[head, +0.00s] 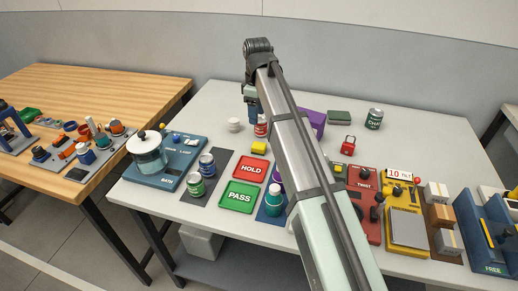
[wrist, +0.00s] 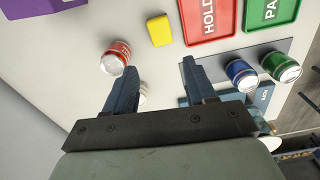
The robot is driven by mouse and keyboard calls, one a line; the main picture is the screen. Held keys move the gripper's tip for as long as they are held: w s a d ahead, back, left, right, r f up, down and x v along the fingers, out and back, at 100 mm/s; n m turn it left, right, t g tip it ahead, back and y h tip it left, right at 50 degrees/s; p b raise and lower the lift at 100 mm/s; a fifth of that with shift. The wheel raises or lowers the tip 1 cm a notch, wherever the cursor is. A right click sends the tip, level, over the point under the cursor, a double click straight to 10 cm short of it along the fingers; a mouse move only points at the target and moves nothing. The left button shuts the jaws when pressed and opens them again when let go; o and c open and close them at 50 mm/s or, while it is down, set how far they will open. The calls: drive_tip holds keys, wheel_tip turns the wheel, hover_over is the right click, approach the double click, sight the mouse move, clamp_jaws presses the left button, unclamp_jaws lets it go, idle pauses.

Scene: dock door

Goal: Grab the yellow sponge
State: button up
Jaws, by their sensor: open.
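The yellow sponge (head: 258,148) is a small block lying on the white table behind the red HOLD tray, left of my arm in the head view. In the wrist view the yellow sponge (wrist: 160,30) lies beyond my fingertips, near the top, between a red can and the HOLD tray. My gripper (wrist: 172,82) is open with nothing between its fingers. In the head view my gripper (head: 250,102) hangs above the back of the table, and the arm hides part of it.
A red can (wrist: 116,57) stands close to the sponge, left of it in the wrist view. The HOLD tray (head: 251,169) and PASS tray (head: 241,196) lie in front. A purple box (head: 314,123) and a white round item (head: 234,124) are nearby.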

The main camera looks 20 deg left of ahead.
drive_tip(key=n, duration=0.1)
hover_over(259, 145)
drive_tip(key=f, duration=0.8)
drive_tip(key=shift+s+a+f, duration=0.15)
drive_tip(key=shift+a+f, duration=0.05)
drive_tip(key=shift+f, duration=0.1)
drive_tip(key=shift+d+f, duration=0.15)
drive_tip(key=shift+f, duration=1.15)
drive_tip(key=shift+d+f, duration=0.1)
drive_tip(key=shift+f, duration=1.2)
drive_tip(key=shift+c, duration=0.4)
drive_tip(key=c, duration=0.6)
drive_tip(key=shift+c, duration=0.2)
